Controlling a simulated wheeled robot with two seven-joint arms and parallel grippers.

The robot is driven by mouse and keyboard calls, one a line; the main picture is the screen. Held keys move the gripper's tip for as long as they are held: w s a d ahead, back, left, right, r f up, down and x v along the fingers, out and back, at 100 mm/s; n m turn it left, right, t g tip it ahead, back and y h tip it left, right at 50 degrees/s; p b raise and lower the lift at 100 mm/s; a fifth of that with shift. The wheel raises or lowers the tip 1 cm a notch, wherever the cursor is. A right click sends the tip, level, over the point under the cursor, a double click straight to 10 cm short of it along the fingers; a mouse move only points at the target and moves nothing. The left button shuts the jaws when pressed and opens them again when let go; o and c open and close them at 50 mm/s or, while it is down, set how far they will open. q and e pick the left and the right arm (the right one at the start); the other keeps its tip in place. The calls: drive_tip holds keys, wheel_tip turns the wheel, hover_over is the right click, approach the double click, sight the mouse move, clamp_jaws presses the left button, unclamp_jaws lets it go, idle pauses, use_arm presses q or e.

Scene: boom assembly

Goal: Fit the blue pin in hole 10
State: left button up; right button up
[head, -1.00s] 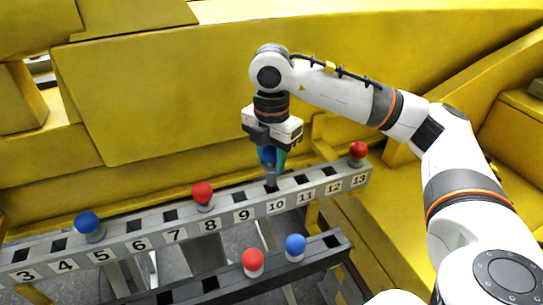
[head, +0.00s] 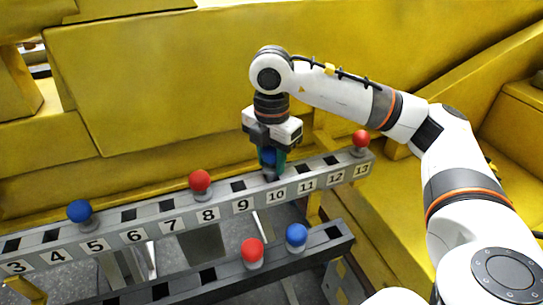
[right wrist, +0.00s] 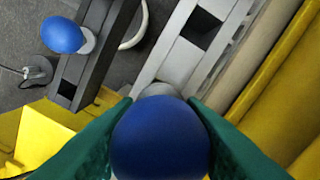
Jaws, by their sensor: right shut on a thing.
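My right gripper (head: 271,163) has green fingers and is shut on the blue pin (head: 269,156), directly over the place of hole 10 on the upper grey rail (head: 225,225), behind the label 10 (head: 277,195). The pin looks upright. Its grey collar sits at or just on the rail top, and no shank shows below it. The hole itself is hidden by the pin. In the right wrist view the pin's blue ball (right wrist: 160,138) is between the green fingers, with the grey collar (right wrist: 158,90) beyond it against the rail. My left gripper is out of view.
On the upper rail, a blue pin (head: 80,211) stands at 5 and red pins stand at 8 (head: 201,181) and 13 (head: 361,139). A lower rail (head: 225,285) in front holds a red pin (head: 252,250) and a blue pin (head: 297,235). A yellow wall rises behind.

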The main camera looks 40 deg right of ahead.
drive_tip(key=shift+f+b, duration=0.7)
drive_tip(key=shift+f, duration=0.25)
drive_tip(key=o, duration=1.2)
drive_tip(key=shift+r, duration=0.35)
wheel_tip(320, 180, up, 5)
drive_tip(key=shift+f+b, duration=0.1)
drive_tip(key=shift+b, duration=0.55)
wheel_tip(320, 180, up, 7)
drive_tip(key=shift+f+p, duration=0.2)
drive_tip(key=shift+p, duration=0.4)
